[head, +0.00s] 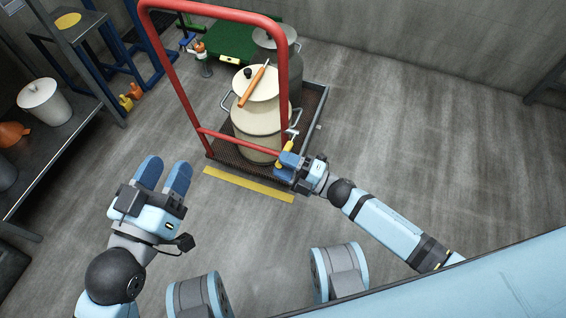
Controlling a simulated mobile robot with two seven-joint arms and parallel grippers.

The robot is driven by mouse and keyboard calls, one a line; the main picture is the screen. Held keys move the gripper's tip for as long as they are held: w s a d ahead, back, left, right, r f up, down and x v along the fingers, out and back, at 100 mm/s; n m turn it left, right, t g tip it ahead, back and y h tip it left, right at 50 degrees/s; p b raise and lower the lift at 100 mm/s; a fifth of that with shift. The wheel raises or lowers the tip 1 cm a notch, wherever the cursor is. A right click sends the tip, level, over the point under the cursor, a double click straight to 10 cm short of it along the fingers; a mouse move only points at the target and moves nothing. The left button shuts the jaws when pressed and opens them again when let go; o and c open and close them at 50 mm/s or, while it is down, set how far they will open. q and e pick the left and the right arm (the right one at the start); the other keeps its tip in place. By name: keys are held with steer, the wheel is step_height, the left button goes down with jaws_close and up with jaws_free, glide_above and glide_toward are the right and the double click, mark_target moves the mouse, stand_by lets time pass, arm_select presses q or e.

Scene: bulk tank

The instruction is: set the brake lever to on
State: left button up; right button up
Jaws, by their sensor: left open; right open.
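A trolley with a red push handle (284,75) stands in the middle of the floor. A small yellow lever (285,145) with a grey end shows low by the handle's right post; I take it for the brake lever. My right gripper (288,163) is open at the lever's lower end and partly hides it; I cannot tell whether they touch. No on or off marking is readable. My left gripper (164,173) is open and empty, above the floor left of the trolley.
The trolley's dark deck (222,148) carries a cream can (258,118), with an orange-handled tool (253,84) across its top, and a grey can (277,45). A yellow floor strip (248,184) lies before it. A bench (50,150) stands left. Floor to the right is clear.

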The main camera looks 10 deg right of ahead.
arm_select(q)
step_height(320, 180, up, 4)
steer(key=shift+s+a+f+t+p, duration=0.2)
steer(key=shift+t+p, duration=0.5)
steer(key=shift+p, duration=0.45)
arm_select(e)
steer(key=v, duration=1.3)
steer(key=shift+d, duration=0.15)
steer(key=shift+s, duration=0.1)
